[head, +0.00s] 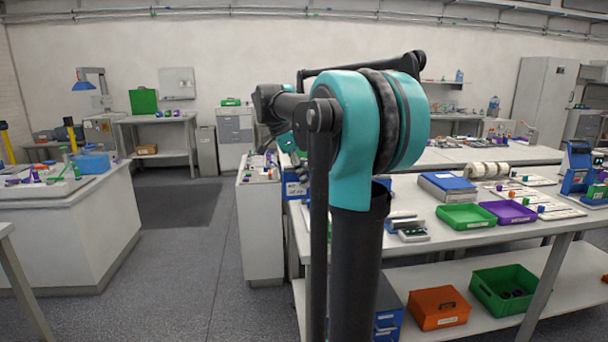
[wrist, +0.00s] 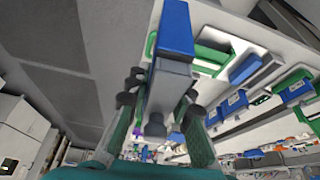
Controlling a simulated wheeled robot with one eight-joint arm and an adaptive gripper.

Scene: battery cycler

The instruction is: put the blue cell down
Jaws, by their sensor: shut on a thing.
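My gripper (wrist: 160,103) shows in the wrist view, its two dark fingers on either side of a block-shaped thing. That thing is the blue cell (wrist: 174,30), with a blue upper part and a grey lower part between the fingers. The gripper is shut on it. What lies beneath the cell is hard to tell from this tilted view, so I cannot tell if it touches anything. In the head view my own arm stands in the middle and hides the gripper and the cell.
In the head view, a green tray (head: 466,217) and a purple tray (head: 508,212) lie on the right bench. A blue-topped box (head: 447,186) stands behind them. An orange bin (head: 438,308) and a green crate (head: 504,291) sit on the shelf below. The floor (head: 180,260) at left is clear.

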